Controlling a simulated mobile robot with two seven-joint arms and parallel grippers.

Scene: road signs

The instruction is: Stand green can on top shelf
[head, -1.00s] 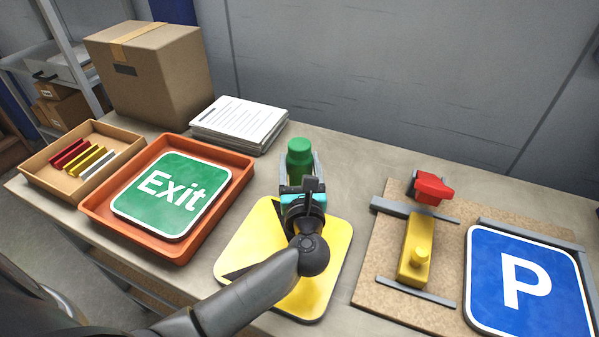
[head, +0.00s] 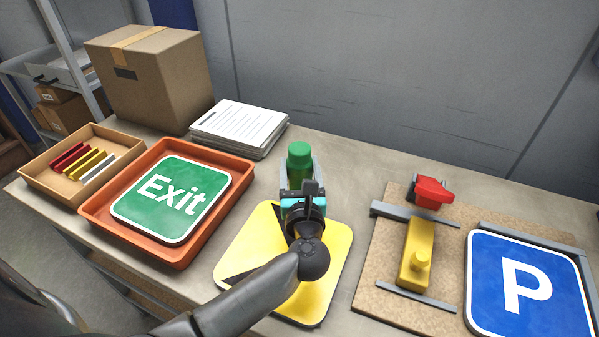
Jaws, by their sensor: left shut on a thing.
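The green can (head: 299,156) shows in the head view near the middle of the table, beyond the yellow sign. It looks upright, with a darker green body below a brighter round top. My left gripper (head: 300,178) is shut on the can, one finger on each side. The gripper and wrist hide the can's lower part, so I cannot tell whether it touches the table. A metal shelf rack (head: 75,45) stands at the far left, only partly in view. My right gripper is not in view.
An orange tray (head: 245,172) with a green Exit sign (head: 171,198), a paper stack (head: 238,127), a cardboard box (head: 150,80) and a small tray (head: 32,165) stand left. A yellow sign (head: 325,265) lies under my arm. A board (head: 375,290) with clamp and blue sign (head: 525,285) is right.

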